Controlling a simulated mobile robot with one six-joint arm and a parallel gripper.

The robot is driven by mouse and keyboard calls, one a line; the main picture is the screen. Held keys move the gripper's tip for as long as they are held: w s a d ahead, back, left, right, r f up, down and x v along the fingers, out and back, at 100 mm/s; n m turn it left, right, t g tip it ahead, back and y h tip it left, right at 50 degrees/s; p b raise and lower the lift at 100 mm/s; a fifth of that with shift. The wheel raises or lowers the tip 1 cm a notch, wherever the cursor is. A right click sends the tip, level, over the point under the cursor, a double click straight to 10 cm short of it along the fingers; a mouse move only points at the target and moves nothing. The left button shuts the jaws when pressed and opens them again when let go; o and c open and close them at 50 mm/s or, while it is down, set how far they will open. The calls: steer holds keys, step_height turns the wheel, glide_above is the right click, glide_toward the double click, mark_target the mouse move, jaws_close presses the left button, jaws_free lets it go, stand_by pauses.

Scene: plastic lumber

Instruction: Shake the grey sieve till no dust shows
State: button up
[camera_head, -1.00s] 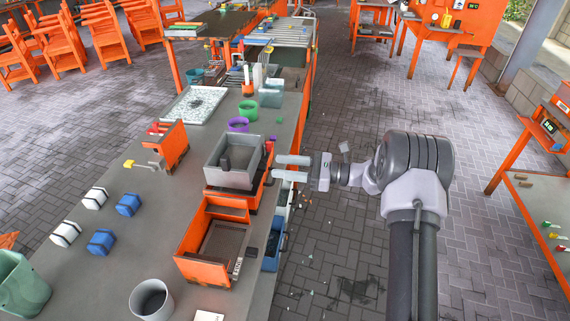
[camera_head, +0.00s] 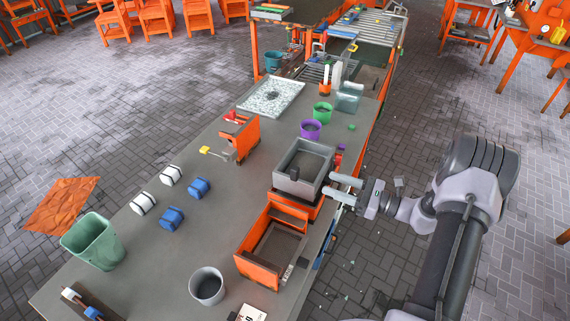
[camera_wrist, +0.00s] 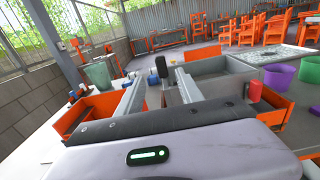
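The grey sieve (camera_head: 321,186) is a square, open-topped box on an orange stand (camera_head: 297,207) near the workbench's right edge. A dark upright piece shows at its near left inside. In the wrist view its grey wall (camera_wrist: 213,65) is ahead and to the right. My gripper (camera_head: 331,184) is at the sieve's right side, its two pale fingers apart with nothing held between them. In the wrist view the fingers (camera_wrist: 155,87) point toward the sieve, and a black upright piece (camera_wrist: 162,67) shows beyond the gap. Whether a finger touches the sieve, and any dust, I cannot tell.
An orange tray (camera_head: 262,268) is just in front of the stand.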

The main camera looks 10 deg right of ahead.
mark_target(299, 172)
steer(key=x, duration=1.2)
steer(key=shift+w+a, duration=0.2)
steer(key=shift+a, duration=0.1)
steer(key=shift+f, duration=0.1)
jaws_close()
stand_by(0.5)
